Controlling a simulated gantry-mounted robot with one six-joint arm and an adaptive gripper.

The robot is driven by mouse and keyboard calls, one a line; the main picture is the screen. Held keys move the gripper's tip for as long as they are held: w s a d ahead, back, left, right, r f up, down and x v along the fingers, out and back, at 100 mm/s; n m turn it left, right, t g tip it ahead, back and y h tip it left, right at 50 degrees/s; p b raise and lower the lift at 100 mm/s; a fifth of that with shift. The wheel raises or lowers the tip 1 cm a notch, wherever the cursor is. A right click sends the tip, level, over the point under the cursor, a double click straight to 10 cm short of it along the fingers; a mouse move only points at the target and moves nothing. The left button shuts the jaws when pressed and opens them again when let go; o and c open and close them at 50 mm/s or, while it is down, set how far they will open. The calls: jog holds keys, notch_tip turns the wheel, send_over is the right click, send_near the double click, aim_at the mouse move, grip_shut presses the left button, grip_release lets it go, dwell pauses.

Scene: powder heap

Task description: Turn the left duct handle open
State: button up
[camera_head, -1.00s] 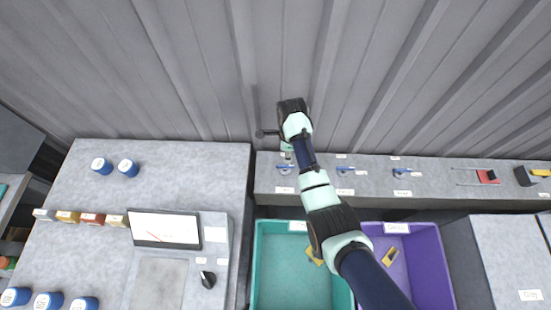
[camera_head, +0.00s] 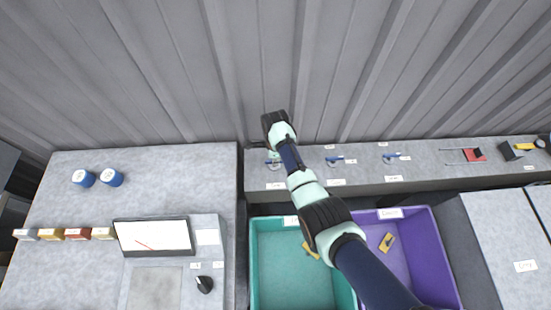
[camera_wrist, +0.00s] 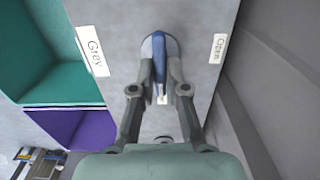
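The left duct handle (camera_wrist: 158,52) is a blue lever on a round grey base, seen from above in the wrist view. A "Grey" label (camera_wrist: 95,51) is to its left and an "Open" label (camera_wrist: 217,49) to its right. My gripper (camera_wrist: 161,76) is open, with one finger on each side of the blue lever; any contact is hard to tell. In the head view, the left handle (camera_head: 273,163) is at the left end of the grey ledge, partly hidden by my gripper (camera_head: 275,148), whose fingertips are mostly hidden.
Two more blue handles, a middle one (camera_head: 334,160) and a right one (camera_head: 391,157), sit along the ledge (camera_head: 355,174). A teal bin (camera_head: 262,260) and a purple bin (camera_head: 435,250) stand below it. The corrugated wall (camera_head: 150,70) rises close behind.

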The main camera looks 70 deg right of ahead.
grip_shut()
jog(key=shift+n, duration=0.3)
jog(key=n+p, duration=0.1)
jog(key=n, duration=0.1)
jog(key=shift+r+n, duration=0.1)
jog(key=shift+n, duration=0.2)
jog(key=n, duration=0.5)
jog(key=shift+w+d+p, duration=0.1)
jog(key=shift+w+p, duration=0.05)
jog(key=shift+p, duration=0.25)
jog(key=n, duration=0.9)
jog(key=shift+w+n+p, duration=0.15)
jog(key=shift+n+p, duration=0.15)
